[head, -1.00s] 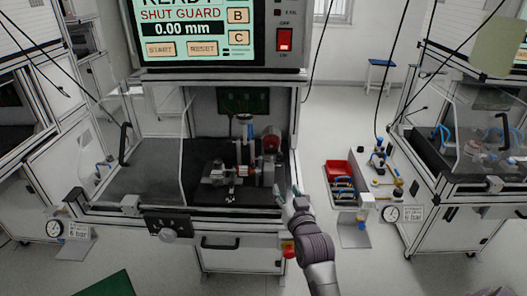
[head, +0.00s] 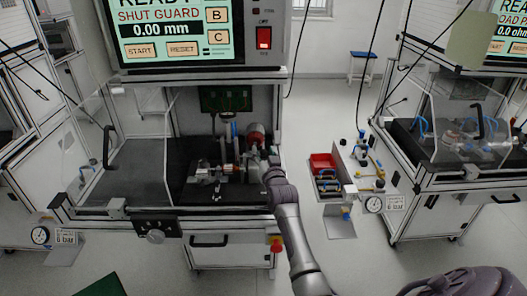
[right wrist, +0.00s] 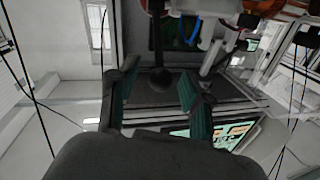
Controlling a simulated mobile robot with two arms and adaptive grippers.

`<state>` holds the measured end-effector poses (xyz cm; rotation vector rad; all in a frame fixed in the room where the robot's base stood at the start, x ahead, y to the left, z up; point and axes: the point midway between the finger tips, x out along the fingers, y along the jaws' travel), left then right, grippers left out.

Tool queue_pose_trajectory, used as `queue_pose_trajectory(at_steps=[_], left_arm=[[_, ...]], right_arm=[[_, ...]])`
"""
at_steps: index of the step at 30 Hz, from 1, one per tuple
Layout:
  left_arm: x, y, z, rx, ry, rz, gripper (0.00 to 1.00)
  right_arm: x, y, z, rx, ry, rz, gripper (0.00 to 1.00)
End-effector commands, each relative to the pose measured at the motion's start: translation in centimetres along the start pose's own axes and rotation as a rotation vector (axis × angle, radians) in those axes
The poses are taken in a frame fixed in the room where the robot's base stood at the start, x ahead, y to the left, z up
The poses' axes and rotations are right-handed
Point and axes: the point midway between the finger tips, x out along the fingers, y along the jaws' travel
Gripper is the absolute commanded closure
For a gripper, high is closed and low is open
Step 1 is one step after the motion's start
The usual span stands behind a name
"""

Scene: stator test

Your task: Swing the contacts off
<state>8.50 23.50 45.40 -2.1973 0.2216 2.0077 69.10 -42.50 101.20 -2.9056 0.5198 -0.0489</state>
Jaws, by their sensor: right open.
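The test fixture (head: 218,170) stands on the black bed inside the open cell, with a red round part (head: 256,130) and blue parts at its back. My right gripper (head: 269,164) reaches in at the right of the fixture; its fingers are hard to see there. In the right wrist view its two teal-lined fingers (right wrist: 160,98) are open. A black ball knob (right wrist: 161,79) on a dark rod shows between them, and I cannot tell whether they touch it. Blue and white parts (right wrist: 192,28) of the fixture hang close by. I cannot make out the contacts. My left gripper is out of view.
A clear guard (head: 140,140) stands at the cell's left. The screen box (head: 205,35) hangs above, and the cell's front rail (head: 190,212) runs below. A red bin (head: 322,163) with blue-handled things stands to the right. Another bench (head: 450,180) is further right.

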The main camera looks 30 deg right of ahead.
Motion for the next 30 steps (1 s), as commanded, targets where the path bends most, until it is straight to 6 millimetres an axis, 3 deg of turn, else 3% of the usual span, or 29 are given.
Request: queue_pose_trajectory(at_steps=[11, 20, 30], left_arm=[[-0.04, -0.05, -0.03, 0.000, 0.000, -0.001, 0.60], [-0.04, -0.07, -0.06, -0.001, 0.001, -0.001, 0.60], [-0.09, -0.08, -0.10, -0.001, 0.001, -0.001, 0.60]], right_arm=[[0.58, -0.02, -0.01, 0.000, 0.000, 0.000, 0.51], [0.56, -0.02, 0.00, 0.000, 0.000, 0.000, 1.00], [0.61, -0.05, -0.03, 0.001, -0.002, 0.000, 1.00]])
